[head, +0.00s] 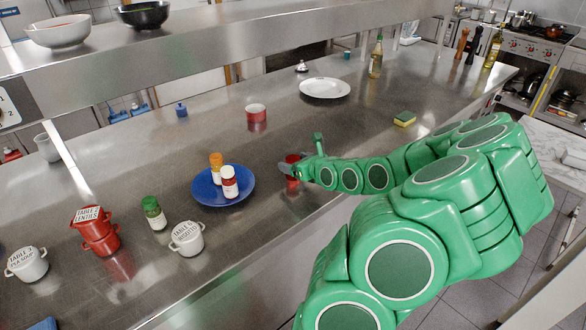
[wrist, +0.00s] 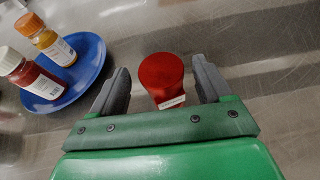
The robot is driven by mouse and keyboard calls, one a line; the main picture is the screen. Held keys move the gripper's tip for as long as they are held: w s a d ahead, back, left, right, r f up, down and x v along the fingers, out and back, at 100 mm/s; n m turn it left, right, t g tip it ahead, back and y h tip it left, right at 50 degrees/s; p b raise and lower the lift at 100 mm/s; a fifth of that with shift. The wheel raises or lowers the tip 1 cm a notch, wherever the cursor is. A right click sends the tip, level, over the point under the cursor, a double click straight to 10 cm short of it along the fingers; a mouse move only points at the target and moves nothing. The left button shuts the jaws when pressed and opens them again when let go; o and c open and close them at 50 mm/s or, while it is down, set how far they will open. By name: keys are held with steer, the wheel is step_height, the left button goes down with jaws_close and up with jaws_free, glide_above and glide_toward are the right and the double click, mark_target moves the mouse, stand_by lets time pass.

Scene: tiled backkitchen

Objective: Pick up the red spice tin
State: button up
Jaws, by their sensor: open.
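The red spice tin (wrist: 161,76) stands on the steel counter, between the two grey fingers of my gripper (wrist: 163,90) in the wrist view. My gripper is open, with a gap visible on each side of the tin. A small part of a pale label shows low on the tin's near side. In the head view the red tin (head: 292,160) is partly hidden by my gripper (head: 291,170), just right of the blue plate.
A blue plate (head: 206,197) with two spice bottles, one orange-capped (head: 216,163) and one white-capped (head: 229,182), lies left of my gripper. A green-capped bottle (head: 154,212), white pot (head: 187,238) and red pots (head: 95,230) stand further left.

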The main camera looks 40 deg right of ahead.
mark_target(289, 160)
steer(key=shift+x, duration=1.9)
steer(key=shift+f, duration=0.15)
steer(key=c, duration=1)
steer(key=shift+c, duration=0.2)
step_height(289, 160, up, 9)
steer(key=shift+r, duration=0.5)
